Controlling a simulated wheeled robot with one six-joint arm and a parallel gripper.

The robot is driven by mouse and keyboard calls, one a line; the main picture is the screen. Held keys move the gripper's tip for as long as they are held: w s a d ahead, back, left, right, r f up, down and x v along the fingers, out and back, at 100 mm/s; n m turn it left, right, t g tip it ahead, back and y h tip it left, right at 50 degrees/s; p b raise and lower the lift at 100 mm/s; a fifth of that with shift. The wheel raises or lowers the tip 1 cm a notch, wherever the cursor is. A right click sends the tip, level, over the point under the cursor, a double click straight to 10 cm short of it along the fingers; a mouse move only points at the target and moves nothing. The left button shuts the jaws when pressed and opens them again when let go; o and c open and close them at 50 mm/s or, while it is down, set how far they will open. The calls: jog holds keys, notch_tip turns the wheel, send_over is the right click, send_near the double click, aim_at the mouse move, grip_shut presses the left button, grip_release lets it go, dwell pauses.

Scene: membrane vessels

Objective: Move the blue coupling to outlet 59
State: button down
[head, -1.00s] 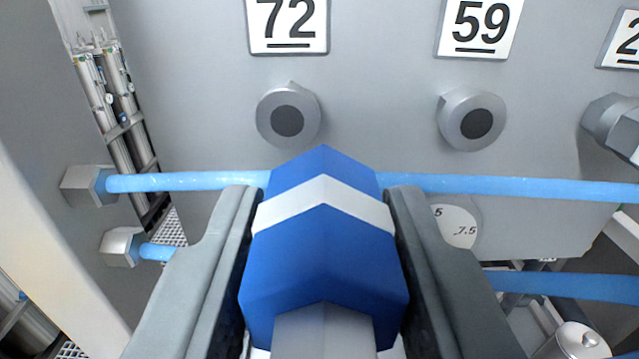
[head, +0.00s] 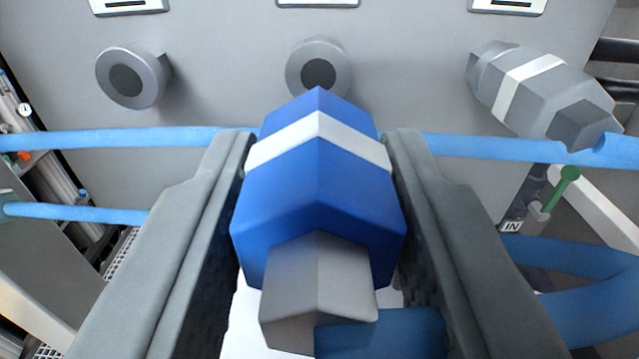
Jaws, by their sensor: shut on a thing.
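My gripper (head: 318,150) is shut on the blue coupling (head: 318,185), a faceted blue body with a white band and a grey rear end. Its front end points at the grey panel. Outlet 59 (head: 318,68), a round grey stub with a dark centre, is straight ahead in the middle of the head view. The coupling's tip overlaps the outlet's lower edge in the picture; I cannot tell whether they touch. A blue hose (head: 385,333) runs from the coupling's rear to the right. The number plate (head: 318,3) above is almost wholly cut off.
Outlet 72 (head: 132,78) is bare at the left. A grey coupling with a white band (head: 545,88) sits on the outlet at the right. A light blue hose (head: 500,147) crosses the view behind my fingers. A green-handled valve (head: 560,190) is at the lower right.

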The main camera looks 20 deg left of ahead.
aim_at(318, 104)
jog(key=shift+x, duration=2.5)
jog(key=shift+w+a, duration=0.15)
jog(key=shift+w, duration=0.35)
dwell(0.4)
jog(key=c, duration=0.9)
grip_release()
jog(key=v, duration=1.7)
jog(key=shift+s+r, duration=0.1)
jog(key=shift+s, duration=0.1)
jog(key=s+d+f+m+h, duration=0.1)
jog(key=s+d+f, duration=0.55)
jog(key=s, duration=0.25)
jog(key=s+d+f+m+h, duration=0.1)
jog(key=s+d+f+h, duration=0.1)
jog(key=s+d+f, duration=0.7)
jog(key=s+f, duration=0.3)
jog(key=f, duration=0.1)
jog(key=s+d+f+h, duration=0.1)
jog(key=s+d+f, duration=0.1)
jog(key=s+f, duration=0.4)
jog(key=s+d+f+m+h, duration=0.1)
jog(key=s+d+f, duration=0.1)
jog(key=s+f, duration=0.4)
jog(key=shift+d+f, duration=0.2)
jog(key=shift+f, duration=0.3)
jog(key=shift+d+f, duration=0.2)
jog(key=shift+f, duration=0.35)
